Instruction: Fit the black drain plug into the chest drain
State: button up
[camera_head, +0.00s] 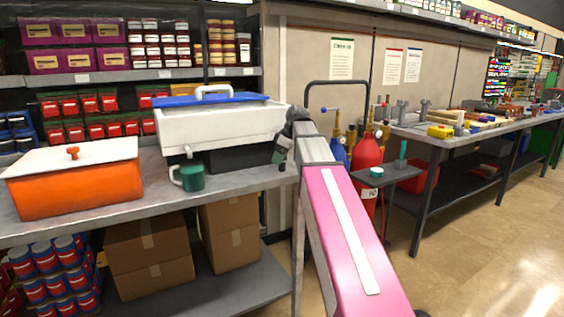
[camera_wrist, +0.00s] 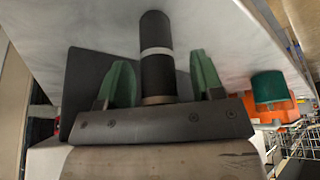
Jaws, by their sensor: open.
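A black cylinder with a white band, which looks like the drain plug (camera_wrist: 157,72), stands between the green fingers of my gripper (camera_wrist: 160,62) in the wrist view. A gap shows at the right finger; the left finger is very close to it. My gripper is open around it. In the head view my gripper (camera_head: 281,151) is low beside the right end of the white chest (camera_head: 215,125) with a blue lid (camera_head: 210,98).
A green mug (camera_head: 188,177) stands in front of the chest, also in the wrist view (camera_wrist: 269,88). An orange lidded box (camera_head: 75,182) is further left on the grey bench (camera_head: 235,190). Gas cylinders (camera_head: 367,150) and a small dark stand (camera_head: 392,175) are to the right.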

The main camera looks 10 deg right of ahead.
jog(key=shift+c, duration=0.3)
jog(key=c, duration=1)
jog(key=shift+r, duration=0.1)
